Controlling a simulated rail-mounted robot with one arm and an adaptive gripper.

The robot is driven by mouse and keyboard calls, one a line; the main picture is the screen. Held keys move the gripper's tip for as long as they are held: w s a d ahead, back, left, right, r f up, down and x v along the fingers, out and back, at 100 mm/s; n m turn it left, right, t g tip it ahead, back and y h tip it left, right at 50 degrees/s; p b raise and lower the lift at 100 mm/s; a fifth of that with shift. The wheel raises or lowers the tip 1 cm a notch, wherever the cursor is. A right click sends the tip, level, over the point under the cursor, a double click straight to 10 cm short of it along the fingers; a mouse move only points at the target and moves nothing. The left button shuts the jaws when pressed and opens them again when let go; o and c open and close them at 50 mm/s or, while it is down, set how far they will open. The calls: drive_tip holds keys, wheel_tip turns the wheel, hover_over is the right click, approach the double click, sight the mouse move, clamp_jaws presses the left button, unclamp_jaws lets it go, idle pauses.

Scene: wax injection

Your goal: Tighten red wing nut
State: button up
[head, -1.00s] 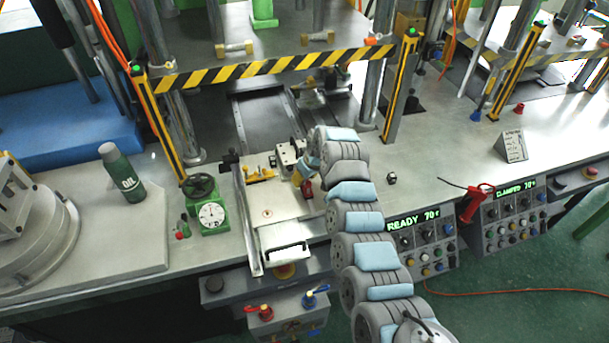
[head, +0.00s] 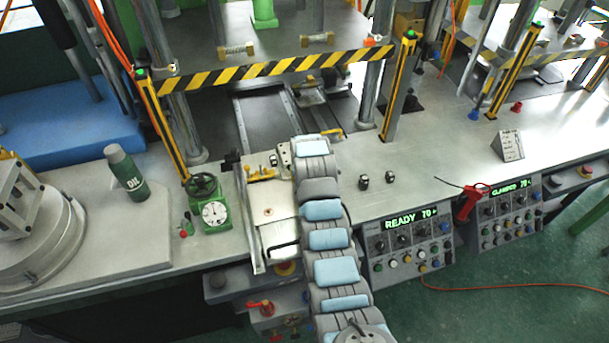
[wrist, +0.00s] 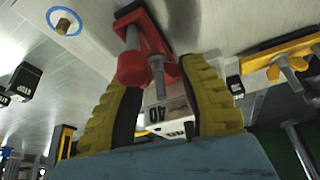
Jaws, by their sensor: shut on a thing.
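The red wing nut (wrist: 133,68) shows in the wrist view, on a threaded stud at a red clamp strap (wrist: 150,35). My gripper (wrist: 160,95) has yellow ribbed fingers, one on each side of the wing nut, shut on it. Part of the nut is hidden by the fingers. A white block (wrist: 168,118) marked 40 shows between the fingers. In the head view my arm hides the gripper and the red wing nut. The pale fixture plate (head: 268,212) shows left of my arm.
A yellow clamp (wrist: 285,60) with its own wing nut sits at the right in the wrist view. In the head view, small black blocks (head: 363,183) lie right of my arm. A green dial gauge (head: 212,210) stands left of the plate. A striped barrier (head: 270,68) crosses behind.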

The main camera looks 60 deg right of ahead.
drive_tip(key=shift+f+m+g, duration=0.1)
drive_tip(key=shift+m+g, duration=0.3)
drive_tip(key=shift+m, duration=0.5)
drive_tip(key=o, duration=1.2)
drive_tip(key=v, duration=1.2)
drive_tip(key=shift+a, duration=0.15)
